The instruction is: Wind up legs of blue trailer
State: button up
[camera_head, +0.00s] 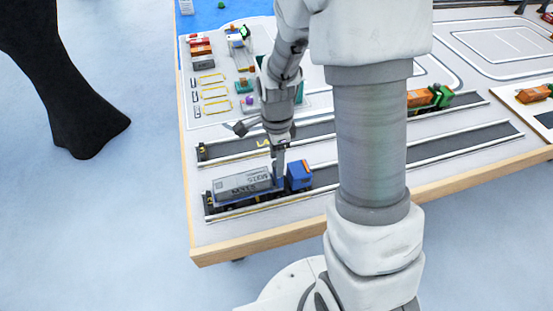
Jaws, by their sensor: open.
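A blue truck cab (299,177) stands on the near dark lane at the table's front left. Behind it, to the left, is its trailer with a grey, lettered container (240,186) on top; a blue strip of the trailer shows below the container. The trailer's legs are too small to make out. My gripper (279,173) points down at the front end of the container, just left of the cab, and is open. It hides part of the container's front end. I cannot tell whether it touches the trailer.
A green truck with an orange load (429,98) stands on the farther lane at right. Several small vehicles and coloured blocks stand at the back left. The near lane (470,143) is clear right of my arm. The wooden table edge (262,243) runs along the front.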

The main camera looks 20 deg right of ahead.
jog(key=shift+f, duration=0.1)
grip_shut()
dwell(0.3)
